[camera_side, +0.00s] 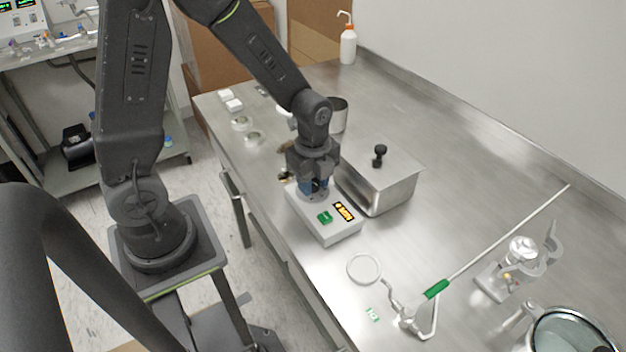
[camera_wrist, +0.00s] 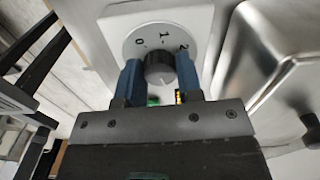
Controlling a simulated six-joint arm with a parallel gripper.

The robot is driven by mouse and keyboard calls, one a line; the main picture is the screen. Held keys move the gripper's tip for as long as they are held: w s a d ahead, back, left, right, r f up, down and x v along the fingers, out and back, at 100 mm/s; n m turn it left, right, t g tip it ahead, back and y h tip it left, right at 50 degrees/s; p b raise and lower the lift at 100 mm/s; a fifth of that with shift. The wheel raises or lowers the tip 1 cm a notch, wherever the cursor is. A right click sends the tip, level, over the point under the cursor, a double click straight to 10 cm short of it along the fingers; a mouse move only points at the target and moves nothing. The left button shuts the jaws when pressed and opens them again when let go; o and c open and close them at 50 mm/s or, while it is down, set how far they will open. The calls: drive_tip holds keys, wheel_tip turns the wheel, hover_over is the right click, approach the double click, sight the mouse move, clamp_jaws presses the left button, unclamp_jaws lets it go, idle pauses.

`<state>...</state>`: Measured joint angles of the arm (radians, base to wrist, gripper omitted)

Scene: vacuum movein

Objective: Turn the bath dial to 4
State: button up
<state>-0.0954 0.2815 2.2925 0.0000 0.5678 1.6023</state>
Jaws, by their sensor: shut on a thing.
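The bath's control box (camera_side: 338,234) is a white block with a green switch (camera_side: 324,217) and a lit orange display (camera_side: 343,211) too small to read. In the wrist view, the dark round dial knob (camera_wrist: 158,66) sits on a grey scale disc (camera_wrist: 140,53), where 0, 1 and 2 show; the rest of the scale is hidden by my gripper. My gripper (camera_wrist: 159,77) points down over the box, its two blue fingers shut on opposite sides of the knob. It also shows in the side view (camera_side: 314,188). I cannot tell the number the knob points to.
The lidded steel bath (camera_side: 390,196) with a black lid knob (camera_side: 380,152) stands right beside the box. A glass ring (camera_side: 364,268), a clamp with a green-gripped rod (camera_side: 437,289) and a glass vessel (camera_side: 521,251) lie nearer front right.

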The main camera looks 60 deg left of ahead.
drive_tip(key=o, duration=0.9)
wheel_tip(320, 180, up, 14)
drive_tip(key=shift+f, duration=0.1)
drive_tip(key=s+d+r+n+t, duration=0.1)
drive_tip(key=s+r+n+t, duration=0.1)
drive_tip(key=n, duration=0.3)
drive_tip(key=s+d+r+n+t, duration=0.1)
drive_tip(key=s+r+n, duration=0.1)
drive_tip(key=s+n, duration=0.3)
drive_tip(key=s+d+r+n+t, duration=0.1)
drive_tip(key=s+r+n+t, duration=0.1)
drive_tip(key=s+n, duration=0.2)
drive_tip(key=shift+s+n+t, duration=0.1)
drive_tip(key=shift+n+t, duration=0.2)
drive_tip(key=shift+n, duration=1.3)
